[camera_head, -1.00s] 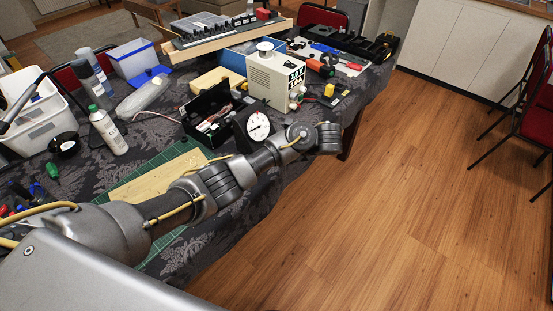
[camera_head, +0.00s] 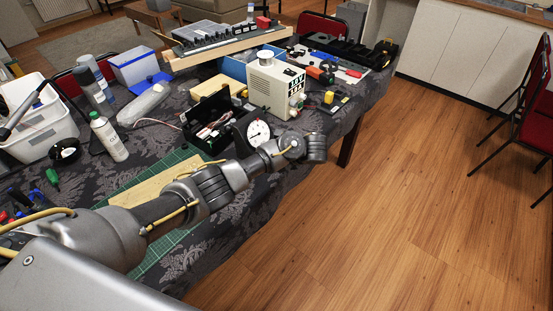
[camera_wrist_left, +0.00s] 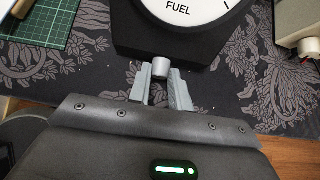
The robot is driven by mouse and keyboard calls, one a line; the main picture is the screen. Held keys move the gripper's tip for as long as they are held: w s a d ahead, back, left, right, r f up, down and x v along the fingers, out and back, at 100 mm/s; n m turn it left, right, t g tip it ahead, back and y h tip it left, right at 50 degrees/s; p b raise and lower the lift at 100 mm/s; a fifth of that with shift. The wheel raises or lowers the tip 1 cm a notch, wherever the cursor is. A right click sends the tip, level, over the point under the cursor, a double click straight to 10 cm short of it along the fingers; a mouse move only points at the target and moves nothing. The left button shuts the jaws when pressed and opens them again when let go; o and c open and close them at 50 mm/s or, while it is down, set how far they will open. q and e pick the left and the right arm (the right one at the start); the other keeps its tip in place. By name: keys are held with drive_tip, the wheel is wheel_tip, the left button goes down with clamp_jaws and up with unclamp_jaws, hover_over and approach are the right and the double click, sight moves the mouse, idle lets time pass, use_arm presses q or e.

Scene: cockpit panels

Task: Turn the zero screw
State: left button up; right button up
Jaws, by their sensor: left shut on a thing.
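The fuel gauge, with a white round dial (camera_head: 258,133) and dark body, stands at the table's edge in the head view. In the left wrist view its dial (camera_wrist_left: 180,8) is cut off at the top and reads FUEL. The zero screw (camera_wrist_left: 161,67), a small grey cylinder, sticks out of the black housing's lower edge toward me. My left gripper (camera_wrist_left: 160,78) is shut on the zero screw, one finger on each side. In the head view my arm reaches in front of the gauge and hides the screw and the fingers. My right gripper is in neither view.
A cream instrument box (camera_head: 275,82) stands right behind the gauge, and an open black case (camera_head: 208,120) sits to its left. A wooden board (camera_head: 150,184) lies on a green cutting mat (camera_head: 158,248).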

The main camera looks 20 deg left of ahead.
use_arm(q)
drive_tip(key=shift+a+r+p, duration=0.1)
drive_tip(key=shift+r+p, duration=0.05)
drive_tip(key=shift+p, duration=0.3)
clamp_jaws()
drive_tip(key=shift+s+n+t+p, duration=0.15)
drive_tip(key=shift+n+t+p, duration=0.15)
drive_tip(key=shift+h, duration=0.3)
drive_tip(key=o, duration=0.9)
unclamp_jaws()
drive_tip(key=shift+f, duration=0.2)
